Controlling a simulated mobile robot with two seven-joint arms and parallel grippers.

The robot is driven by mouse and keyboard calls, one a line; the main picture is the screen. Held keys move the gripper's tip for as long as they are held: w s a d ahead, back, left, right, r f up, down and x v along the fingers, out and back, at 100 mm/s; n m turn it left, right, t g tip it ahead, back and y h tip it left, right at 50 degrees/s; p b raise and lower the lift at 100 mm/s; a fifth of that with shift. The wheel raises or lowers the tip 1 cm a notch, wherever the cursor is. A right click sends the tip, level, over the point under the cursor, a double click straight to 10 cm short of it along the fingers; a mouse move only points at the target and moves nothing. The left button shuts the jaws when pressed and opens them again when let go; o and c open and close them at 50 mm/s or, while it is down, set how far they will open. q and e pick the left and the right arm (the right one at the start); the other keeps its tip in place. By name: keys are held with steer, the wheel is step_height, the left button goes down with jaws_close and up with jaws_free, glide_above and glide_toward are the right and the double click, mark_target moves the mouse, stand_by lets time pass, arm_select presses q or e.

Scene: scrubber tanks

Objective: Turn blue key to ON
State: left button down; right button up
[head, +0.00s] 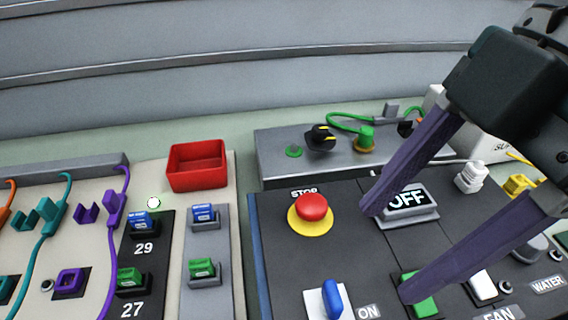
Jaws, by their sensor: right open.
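The blue key (332,299) stands on a white plate (313,305) at the bottom edge of the head view, and the plate's lower part is cut off. Its handle points roughly up the picture, tilted slightly left. An ON label (369,312) is to its right. My right gripper (389,252) comes in from the upper right with its two long purple fingers spread wide and nothing between them. Its fingertips are up and right of the key, apart from it. The lower finger covers part of a green switch (423,305). My left gripper is not in view.
A red stop button (311,208) on a yellow ring rises above the key. An OFF display (407,203) sits by the upper finger. A white switch (482,286) is to the right. A red bin (197,165) and blue and green switches stand left.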

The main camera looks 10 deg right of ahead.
mark_target(337, 293)
steer(key=x, duration=0.3)
steer(key=b+x, duration=0.1)
steer(key=x, duration=0.3)
steer(key=d+x, duration=0.1)
steer(key=x, duration=0.2)
steer(key=shift+w+a+f, duration=0.1)
steer(key=shift+w+f, duration=0.1)
steer(key=shift+f, duration=0.3)
steer(key=shift+c, duration=0.4)
jaws_close()
